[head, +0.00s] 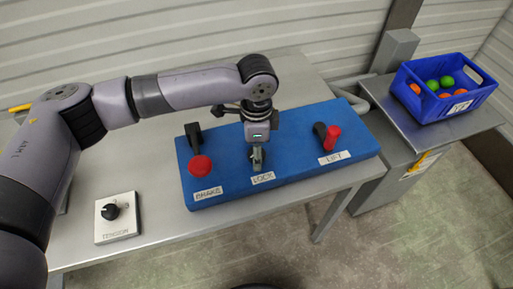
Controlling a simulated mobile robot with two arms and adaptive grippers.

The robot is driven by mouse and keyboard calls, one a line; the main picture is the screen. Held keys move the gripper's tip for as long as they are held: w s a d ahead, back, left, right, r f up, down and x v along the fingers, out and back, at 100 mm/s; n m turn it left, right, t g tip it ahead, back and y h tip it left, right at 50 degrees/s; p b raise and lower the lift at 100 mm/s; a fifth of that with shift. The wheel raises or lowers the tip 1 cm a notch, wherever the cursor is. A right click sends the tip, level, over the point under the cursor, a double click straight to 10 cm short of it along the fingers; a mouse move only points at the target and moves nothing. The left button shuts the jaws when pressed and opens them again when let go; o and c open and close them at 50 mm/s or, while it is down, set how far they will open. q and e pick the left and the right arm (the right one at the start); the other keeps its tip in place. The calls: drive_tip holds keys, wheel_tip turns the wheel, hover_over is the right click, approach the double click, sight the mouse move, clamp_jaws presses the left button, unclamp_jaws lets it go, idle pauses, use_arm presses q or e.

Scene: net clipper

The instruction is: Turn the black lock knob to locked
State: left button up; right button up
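A blue panel (225,180) lies on the grey table and carries several controls. The label "LOCK" (262,178) is at its front middle. My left gripper (257,162) points down just behind this label, over the lock position. The gripper covers this spot, so I cannot make out the lock knob or its angle. I cannot tell whether the fingers touch or hold the knob, or whether they are open or shut. My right gripper is not in view.
On the panel, a red brake knob (200,166) is left of the gripper and a red-handled lift lever (332,137) is right. A white tension box (129,228) with a black knob (112,211) sits front left. A blue crate (434,104) holds balls at right.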

use_arm(q)
drive_tip(key=shift+f, duration=0.1)
drive_tip(key=c, duration=1.2)
